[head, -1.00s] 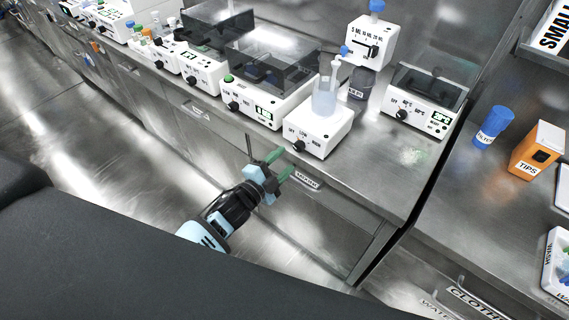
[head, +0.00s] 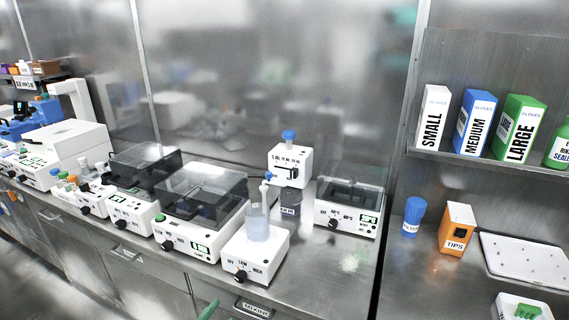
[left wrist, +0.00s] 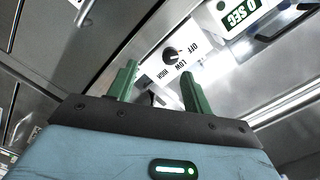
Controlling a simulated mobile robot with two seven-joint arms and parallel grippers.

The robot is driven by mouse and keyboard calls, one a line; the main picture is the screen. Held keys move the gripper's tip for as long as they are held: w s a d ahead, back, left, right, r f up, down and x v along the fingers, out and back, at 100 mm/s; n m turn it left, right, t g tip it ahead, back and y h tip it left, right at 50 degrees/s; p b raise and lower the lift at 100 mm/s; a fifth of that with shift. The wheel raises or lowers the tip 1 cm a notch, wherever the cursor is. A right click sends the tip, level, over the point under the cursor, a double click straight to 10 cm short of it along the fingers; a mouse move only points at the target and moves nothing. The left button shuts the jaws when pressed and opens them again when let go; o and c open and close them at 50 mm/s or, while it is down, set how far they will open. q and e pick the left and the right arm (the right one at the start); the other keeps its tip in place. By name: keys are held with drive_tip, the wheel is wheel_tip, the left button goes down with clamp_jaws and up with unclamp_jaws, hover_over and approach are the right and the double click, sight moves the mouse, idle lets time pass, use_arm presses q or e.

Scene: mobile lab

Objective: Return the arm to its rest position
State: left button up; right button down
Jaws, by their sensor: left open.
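My left gripper (left wrist: 158,84) shows in the left wrist view with its two green fingers apart and nothing between them. In the head view only a green fingertip (head: 208,310) shows at the bottom edge, in front of the bench; the rest of the arm is out of frame. In the left wrist view a white device with an OFF/LOW/HIGH dial (left wrist: 172,56) is beyond the fingers, apart from them. My right gripper is in neither view.
The steel bench (head: 318,262) carries a white stirrer (head: 252,262) with a beaker (head: 257,222), lidded devices and a heater block (head: 348,215). At right stand an orange tips box (head: 456,228), a blue-capped bottle (head: 413,215) and a shelf with glove boxes (head: 507,128).

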use_arm(q)
drive_tip(key=s+f+n+g+y, duration=0.1)
drive_tip(key=s+f+n+g, duration=0.1)
drive_tip(key=s, duration=0.9)
drive_tip(key=s+a+f+n+g+y, duration=0.1)
drive_tip(key=s+f+n+g, duration=0.2)
drive_tip(key=s, duration=0.8)
drive_tip(key=s+a+f+n+g+y, duration=0.1)
drive_tip(key=s+f+n+g, duration=0.1)
drive_tip(key=s+f+n, duration=0.4)
drive_tip(key=s+n, duration=0.2)
drive_tip(key=s, duration=0.3)
drive_tip(key=shift+s+g+p, duration=0.3)
drive_tip(key=shift+g, duration=0.1)
idle(0.4)
